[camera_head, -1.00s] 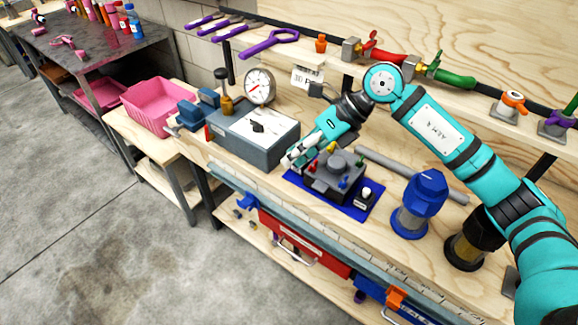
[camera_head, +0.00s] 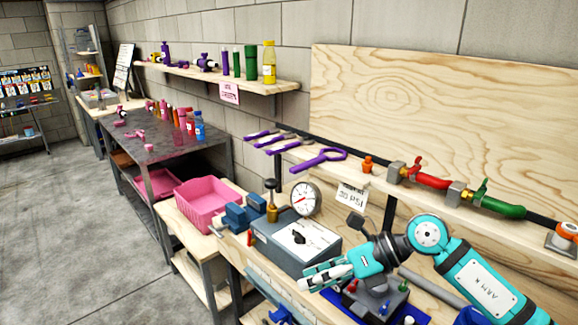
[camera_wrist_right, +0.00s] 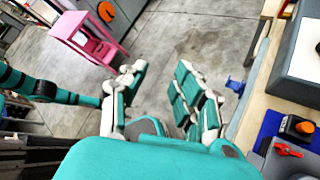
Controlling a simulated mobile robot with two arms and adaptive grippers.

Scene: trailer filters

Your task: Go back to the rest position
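My right gripper (camera_head: 328,278) is in the lower part of the head view, in front of the grey box with a dial gauge. In the right wrist view its two fingers (camera_wrist_right: 158,82) stand apart with nothing between them, and bare floor shows beyond. The bench edge is to the right of the fingers in that view. My left gripper is in neither view; a teal and black arm link of mine (camera_wrist_right: 45,88) shows at the left of the wrist view.
The grey box (camera_head: 297,242) and a dark fixture with colored knobs (camera_head: 378,299) are on the bench by my right arm. A pink bin (camera_head: 205,200) stands left of them. Shelves with purple tools (camera_head: 322,160) and red and green valves line the wall. The concrete floor (camera_head: 70,220) at left is clear.

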